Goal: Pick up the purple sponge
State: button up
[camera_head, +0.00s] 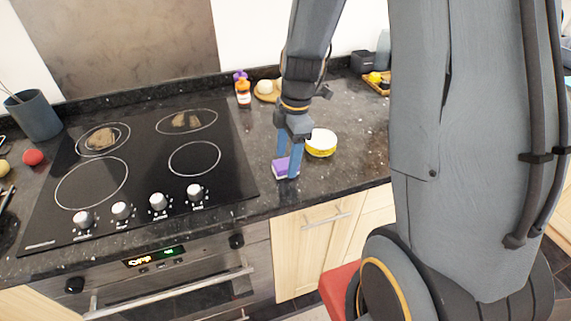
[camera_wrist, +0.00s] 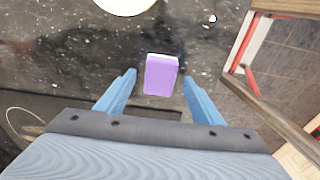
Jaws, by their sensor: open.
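The purple sponge (camera_head: 281,166) lies on the dark granite counter, right of the cooktop and near the counter's front edge. In the wrist view the sponge (camera_wrist: 161,75) is a small purple block with a pale side, seen between the two fingers and slightly ahead of them. My gripper (camera_head: 288,172) reaches down over it with blue fingers, which partly hide the sponge in the head view. The gripper also shows in the wrist view (camera_wrist: 158,82), open, with a gap between each finger and the sponge. I cannot tell its exact height above the counter.
A yellow and white round container (camera_head: 321,143) stands just behind and right of the sponge. The black cooktop (camera_head: 130,165) with knobs is to the left. An orange bottle (camera_head: 243,94) and a wooden plate (camera_head: 267,97) are farther back. Bare counter (camera_head: 365,150) lies to the right.

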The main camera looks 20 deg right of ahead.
aim_at(286, 164)
jog(key=shift+a+f, duration=0.1)
jog(key=shift+f, duration=0.55)
jog(key=c, duration=1.2)
jog(key=shift+r, duration=0.1)
notch_tip(286, 164, up, 10)
jog(key=b, duration=0.2)
jog(key=o, duration=0.5)
jog(key=c, duration=0.3)
jog(key=shift+a, duration=0.1)
jog(key=shift+c, duration=0.2)
